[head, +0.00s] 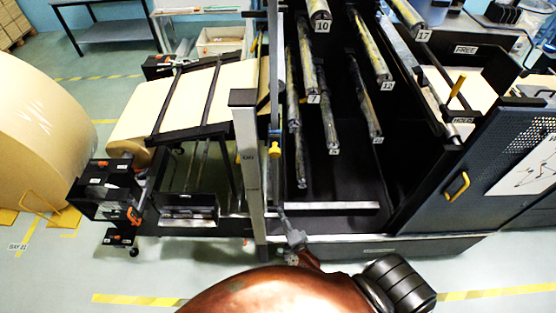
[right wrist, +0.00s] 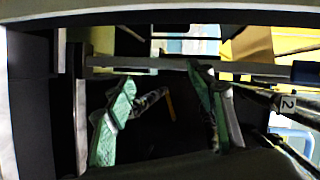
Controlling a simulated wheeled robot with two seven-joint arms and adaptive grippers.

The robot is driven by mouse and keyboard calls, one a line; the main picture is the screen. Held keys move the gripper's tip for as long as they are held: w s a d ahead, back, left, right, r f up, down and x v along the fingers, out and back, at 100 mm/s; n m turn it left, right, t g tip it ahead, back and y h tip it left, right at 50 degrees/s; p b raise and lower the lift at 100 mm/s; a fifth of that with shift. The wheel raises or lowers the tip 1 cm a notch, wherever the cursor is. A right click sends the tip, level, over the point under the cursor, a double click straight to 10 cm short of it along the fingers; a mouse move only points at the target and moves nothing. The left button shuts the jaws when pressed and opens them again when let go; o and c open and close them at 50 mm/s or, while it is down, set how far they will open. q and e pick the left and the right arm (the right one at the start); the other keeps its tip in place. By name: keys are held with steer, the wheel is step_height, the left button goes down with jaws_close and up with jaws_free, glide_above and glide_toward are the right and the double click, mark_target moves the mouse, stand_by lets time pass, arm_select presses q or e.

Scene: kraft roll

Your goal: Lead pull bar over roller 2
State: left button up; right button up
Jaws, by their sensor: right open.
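My right gripper (head: 291,235) is at the front of the machine, low beside the pale upright post. In the right wrist view its two green-padded fingers (right wrist: 163,112) are spread apart with nothing held between them. A slim grey bar (right wrist: 255,69), probably the pull bar, crosses that view by the fingertips; I cannot tell whether they touch it. In the head view a dark bar with a yellow piece (head: 275,150) stands beside the post. My left gripper is out of view.
The large kraft roll (head: 45,140) stands at the left, with a paper web (head: 195,100) on the infeed frame. Several numbered rollers, including roller 7 (head: 308,70) and roller 12 (head: 370,50), fill the machine. A perforated door (head: 470,165) stands at the right.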

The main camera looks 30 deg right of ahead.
steer(key=w+r+m+t+h+p, duration=0.1)
steer(key=w+r+m+p, duration=0.15)
steer(key=r, duration=0.55)
steer(key=w+r+m+h+p, duration=0.1)
steer(key=w+r+m+h, duration=0.15)
steer(key=r, duration=0.45)
steer(key=m+h+p, duration=0.2)
steer(key=m+p, duration=0.3)
steer(key=m, duration=0.5)
glide_toward(275, 155)
steer(key=x, duration=0.4)
steer(key=shift+r, duration=0.15)
steer(key=shift+w+d, duration=0.2)
steer(key=shift+w, duration=0.15)
steer(key=b+x, duration=0.1)
steer(key=x, duration=0.4)
steer(key=shift+w+b, duration=0.1)
steer(key=shift+b, duration=0.25)
steer(key=shift+x, duration=0.8)
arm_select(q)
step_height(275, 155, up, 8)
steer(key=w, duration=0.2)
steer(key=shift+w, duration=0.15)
arm_select(e)
steer(key=shift+c, duration=0.4)
